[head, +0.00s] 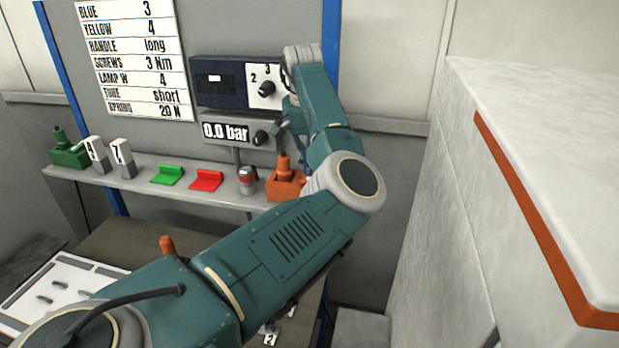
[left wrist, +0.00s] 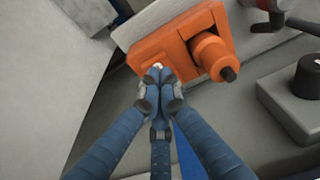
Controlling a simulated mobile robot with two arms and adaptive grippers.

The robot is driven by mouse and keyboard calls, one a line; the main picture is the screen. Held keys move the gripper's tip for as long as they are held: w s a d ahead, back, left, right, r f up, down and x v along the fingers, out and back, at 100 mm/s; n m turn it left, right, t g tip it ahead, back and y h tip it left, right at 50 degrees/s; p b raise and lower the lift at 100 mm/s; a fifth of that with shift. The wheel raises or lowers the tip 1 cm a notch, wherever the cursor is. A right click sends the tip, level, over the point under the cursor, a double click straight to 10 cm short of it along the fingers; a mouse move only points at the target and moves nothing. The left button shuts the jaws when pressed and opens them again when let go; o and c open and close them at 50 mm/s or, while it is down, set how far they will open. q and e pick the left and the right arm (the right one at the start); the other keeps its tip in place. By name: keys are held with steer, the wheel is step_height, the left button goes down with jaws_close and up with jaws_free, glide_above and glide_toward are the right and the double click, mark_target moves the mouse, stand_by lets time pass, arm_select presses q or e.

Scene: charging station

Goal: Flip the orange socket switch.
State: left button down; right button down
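The orange socket (head: 283,189) sits on the right end of the shelf, partly hidden by my left arm. An upright orange plug-like cylinder (head: 283,163) stands on it. In the left wrist view, the orange socket (left wrist: 172,45) fills the top middle, with the cylinder (left wrist: 212,55) and its dark tip pointing toward the camera. My left gripper (left wrist: 157,74) has its blue fingers drawn together at the tips, right at the socket's lower edge. I cannot tell whether they touch it. No separate switch lever is clear; it may be hidden by the fingertips. My right gripper is not in view.
The shelf (head: 222,193) also holds a red-capped item (head: 247,180), red (head: 206,180) and green (head: 167,175) holders, number blocks and a green socket (head: 68,150). Above are a 0.0 bar gauge (head: 226,132) and dial box (head: 236,82). A white counter (head: 560,150) stands at right.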

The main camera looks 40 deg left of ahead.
mark_target(308, 179)
arm_select(q)
steer(key=shift+f, duration=0.9)
steer(key=shift+r, duration=0.1)
steer(key=shift+r+p, duration=0.65)
steer(key=shift+r, duration=2.8)
